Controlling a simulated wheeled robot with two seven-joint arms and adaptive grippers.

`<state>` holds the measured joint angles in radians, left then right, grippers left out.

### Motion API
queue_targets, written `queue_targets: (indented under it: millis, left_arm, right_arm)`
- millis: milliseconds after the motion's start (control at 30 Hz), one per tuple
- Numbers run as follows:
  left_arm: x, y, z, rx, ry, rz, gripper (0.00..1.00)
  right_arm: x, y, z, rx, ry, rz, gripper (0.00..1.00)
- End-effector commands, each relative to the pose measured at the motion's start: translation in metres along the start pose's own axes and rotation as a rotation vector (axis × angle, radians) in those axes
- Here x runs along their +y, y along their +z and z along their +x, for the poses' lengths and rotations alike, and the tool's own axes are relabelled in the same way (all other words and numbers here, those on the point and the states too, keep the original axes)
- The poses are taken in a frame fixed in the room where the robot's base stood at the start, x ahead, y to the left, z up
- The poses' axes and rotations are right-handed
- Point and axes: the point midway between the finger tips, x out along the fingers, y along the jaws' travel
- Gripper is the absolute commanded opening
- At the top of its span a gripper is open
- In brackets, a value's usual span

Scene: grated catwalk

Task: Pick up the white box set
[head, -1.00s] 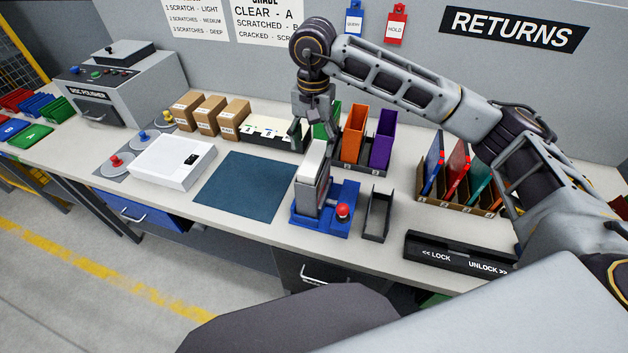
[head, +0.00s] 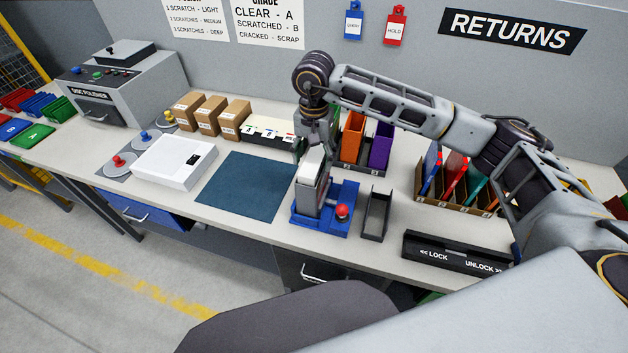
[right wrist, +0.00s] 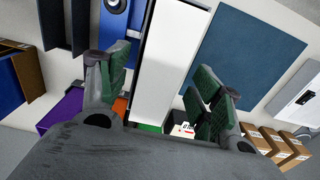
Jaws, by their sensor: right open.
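The white box set (head: 312,164) stands upright in a blue fixture (head: 335,216) with a red knob, on the bench. Its top is white and its side looks grey. My right gripper (head: 314,146) is directly above it, pointing down and open. In the right wrist view the white box set (right wrist: 168,58) lies between the two green-padded fingers of the gripper (right wrist: 160,82), with a gap on each side. Whether the fingertips reach below its top edge is hard to tell. My left gripper is not in view.
A blue mat (head: 240,187) and a white case (head: 174,160) lie left of the fixture. A dark narrow tray (head: 376,216) and a lock bar (head: 455,252) are to the right. Orange and purple bins (head: 380,150) stand close behind the gripper. Brown boxes (head: 208,116) line the back.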

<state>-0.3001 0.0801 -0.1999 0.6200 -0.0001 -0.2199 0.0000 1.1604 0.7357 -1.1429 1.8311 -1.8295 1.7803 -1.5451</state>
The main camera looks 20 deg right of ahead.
Motion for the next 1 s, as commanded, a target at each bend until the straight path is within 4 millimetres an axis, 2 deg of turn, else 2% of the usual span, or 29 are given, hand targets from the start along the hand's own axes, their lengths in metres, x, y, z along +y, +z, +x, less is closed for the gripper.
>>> queue_targets:
  millis: [333, 833, 1000]
  left_arm:
    - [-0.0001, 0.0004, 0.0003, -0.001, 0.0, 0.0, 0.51]
    - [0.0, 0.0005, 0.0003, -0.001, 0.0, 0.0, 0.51]
    - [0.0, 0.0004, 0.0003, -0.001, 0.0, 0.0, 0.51]
  right_arm:
    - [0.0001, -0.0001, -0.0001, 0.0, 0.0, 0.0, 0.65]
    - [0.0001, -0.0001, -0.0002, 0.0, 0.0, 0.001, 0.01]
    - [-0.0001, -0.0003, -0.0009, 0.001, -0.001, 0.0, 0.0]
